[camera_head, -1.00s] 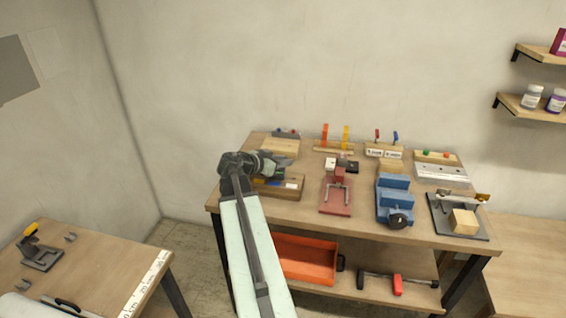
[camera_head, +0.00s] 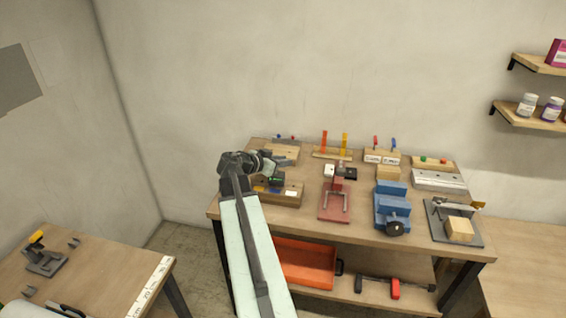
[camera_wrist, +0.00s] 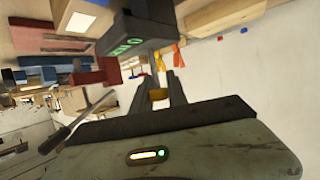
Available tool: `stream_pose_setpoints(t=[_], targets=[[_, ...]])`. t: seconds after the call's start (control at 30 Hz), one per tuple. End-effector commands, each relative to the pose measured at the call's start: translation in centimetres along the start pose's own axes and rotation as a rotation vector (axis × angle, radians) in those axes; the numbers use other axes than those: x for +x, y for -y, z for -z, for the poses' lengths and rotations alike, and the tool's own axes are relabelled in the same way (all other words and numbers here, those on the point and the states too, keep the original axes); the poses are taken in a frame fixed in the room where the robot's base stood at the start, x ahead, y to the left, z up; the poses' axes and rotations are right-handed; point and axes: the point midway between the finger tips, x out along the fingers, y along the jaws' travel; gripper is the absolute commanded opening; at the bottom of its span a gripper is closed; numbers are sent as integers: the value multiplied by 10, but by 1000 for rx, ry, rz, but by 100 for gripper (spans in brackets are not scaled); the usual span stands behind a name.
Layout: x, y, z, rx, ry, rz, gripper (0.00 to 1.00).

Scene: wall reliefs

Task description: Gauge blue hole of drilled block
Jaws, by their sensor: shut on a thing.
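The drilled block (camera_head: 292,199) is a long brown wooden block at the left front of the workbench, with blue, yellow and white marks on it. My gripper (camera_head: 270,168) is over its left end and hides part of it. In the wrist view my gripper (camera_wrist: 160,92) is shut on a dark gauge (camera_wrist: 143,26) with green characters lit on its side. A small yellow patch shows between the fingers. I cannot tell whether the gauge touches the block, and its tip inside or above the blue hole is not visible.
A red clamp fixture (camera_head: 335,203), a blue vise (camera_head: 391,207) and a grey plate with a wooden cube (camera_head: 460,229) stand to the right. Orange and yellow posts (camera_head: 324,142) are behind. An orange bin (camera_head: 303,264) sits on the lower shelf.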

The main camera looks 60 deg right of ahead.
Motion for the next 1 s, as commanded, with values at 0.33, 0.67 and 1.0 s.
stream_pose_setpoints(t=[0.33, 0.67, 1.0], targets=[[1, 0, -1, -1, -2, 0, 41], [-10, 0, 0, -1, -2, 2, 41], [-71, -1, 1, -1, -2, 2, 41]])
